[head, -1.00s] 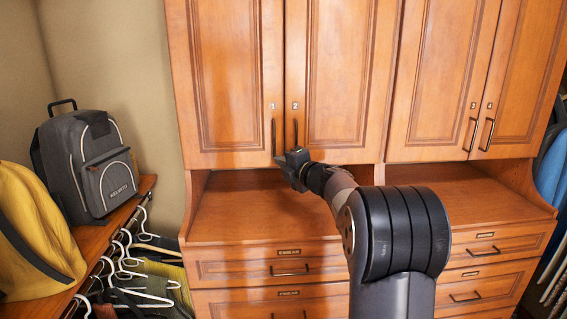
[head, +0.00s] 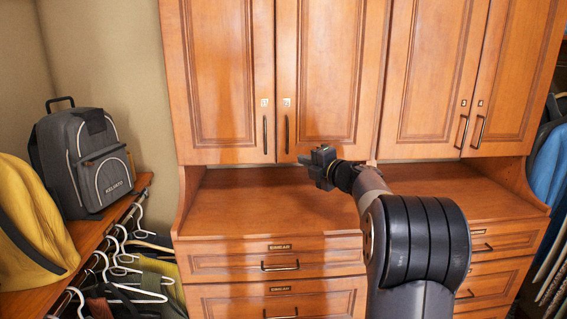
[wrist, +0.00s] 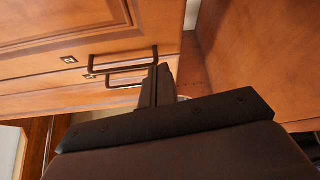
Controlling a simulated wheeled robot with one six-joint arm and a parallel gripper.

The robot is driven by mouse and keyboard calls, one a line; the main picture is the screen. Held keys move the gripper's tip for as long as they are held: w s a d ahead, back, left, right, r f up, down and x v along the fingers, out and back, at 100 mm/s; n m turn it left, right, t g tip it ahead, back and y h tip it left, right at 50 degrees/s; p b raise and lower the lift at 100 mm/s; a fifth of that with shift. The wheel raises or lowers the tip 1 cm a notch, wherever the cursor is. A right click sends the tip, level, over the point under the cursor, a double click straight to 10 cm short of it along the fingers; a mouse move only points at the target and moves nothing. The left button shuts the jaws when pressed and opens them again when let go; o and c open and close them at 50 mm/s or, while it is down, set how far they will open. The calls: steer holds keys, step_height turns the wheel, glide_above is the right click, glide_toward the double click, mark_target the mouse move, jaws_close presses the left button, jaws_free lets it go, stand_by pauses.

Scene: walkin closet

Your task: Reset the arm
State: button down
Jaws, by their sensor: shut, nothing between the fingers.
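My gripper (head: 312,163) is raised in front of the wooden cabinet (head: 330,85), just below and right of the two door handles (head: 276,136) of the left door pair. It is shut and empty, pointing up and left in the head view. In the wrist view my gripper (wrist: 160,72) shows as dark closed fingers, with the dark door handles (wrist: 122,62) behind and to their left. I cannot tell how far the fingertips are from the handles. My arm reaches up from the lower right.
Below the doors is a bare counter (head: 260,205) above several drawers (head: 270,265). On the left, a shelf (head: 95,235) holds a grey backpack (head: 90,165) and a yellow bag (head: 30,225). Hangers (head: 125,265) hang beneath it. Blue clothing (head: 550,170) is at the right.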

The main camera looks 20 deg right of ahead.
steer(key=shift+a, duration=0.1)
stand_by(0.3)
steer(key=w+a+p, duration=0.1)
steer(key=w+a, duration=0.2)
steer(key=a, duration=0.5)
steer(key=shift+a+f, duration=0.15)
steer(key=shift+a, duration=0.2)
